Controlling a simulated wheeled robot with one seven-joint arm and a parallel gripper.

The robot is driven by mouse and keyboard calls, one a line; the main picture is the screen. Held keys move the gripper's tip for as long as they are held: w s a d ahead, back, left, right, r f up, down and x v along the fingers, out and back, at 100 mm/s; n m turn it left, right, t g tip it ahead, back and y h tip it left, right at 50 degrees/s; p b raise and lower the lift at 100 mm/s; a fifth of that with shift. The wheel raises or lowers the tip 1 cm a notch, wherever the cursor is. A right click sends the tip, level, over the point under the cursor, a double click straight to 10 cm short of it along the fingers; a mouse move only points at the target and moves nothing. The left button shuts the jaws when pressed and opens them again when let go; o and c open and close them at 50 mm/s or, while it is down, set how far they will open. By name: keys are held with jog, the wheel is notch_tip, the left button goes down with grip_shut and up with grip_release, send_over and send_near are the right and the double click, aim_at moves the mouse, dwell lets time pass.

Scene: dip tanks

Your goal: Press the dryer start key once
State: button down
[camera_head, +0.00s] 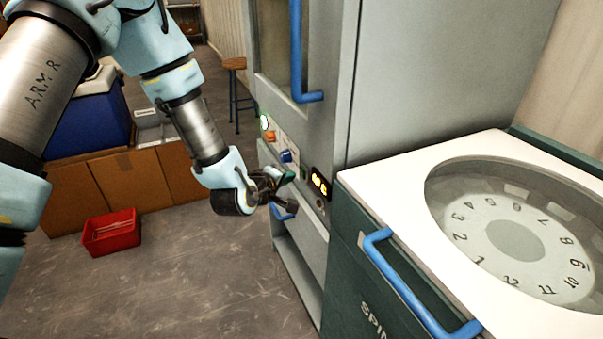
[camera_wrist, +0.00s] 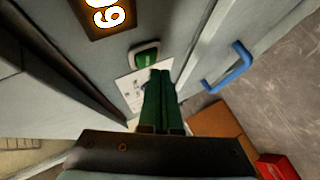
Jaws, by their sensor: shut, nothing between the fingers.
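A green key (camera_wrist: 145,57) in a pale surround sits on the grey front panel of the tall cabinet (camera_head: 345,110); it also shows as a small green patch beside my fingers in the head view (camera_head: 303,173). My gripper (camera_wrist: 161,72) is shut and empty, its two dark green fingers side by side and pointing at the panel. In the wrist view the fingertips lie just below the key, over a white label (camera_wrist: 132,90). I cannot tell whether they touch the panel. In the head view my gripper (camera_head: 290,175) is in front of the control panel.
A lit display (camera_head: 320,183) is right of the key. An orange button (camera_head: 270,135), a blue knob (camera_head: 287,156) and a blue handle (camera_head: 283,211) are nearby. A white-topped spin unit (camera_head: 385,180) stands right. A red crate (camera_head: 112,232) is on the open floor.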

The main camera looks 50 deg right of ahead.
jog(key=shift+d, duration=0.15)
jog(key=shift+s+d, duration=0.15)
jog(key=shift+d, duration=0.1)
jog(key=shift+s+d, duration=0.15)
jog(key=shift+d, duration=0.25)
dwell(0.9)
jog(key=shift+a+b, duration=0.15)
jog(key=shift+b, duration=0.15)
jog(key=shift+w+a, duration=0.25)
jog(key=shift+a, duration=0.4)
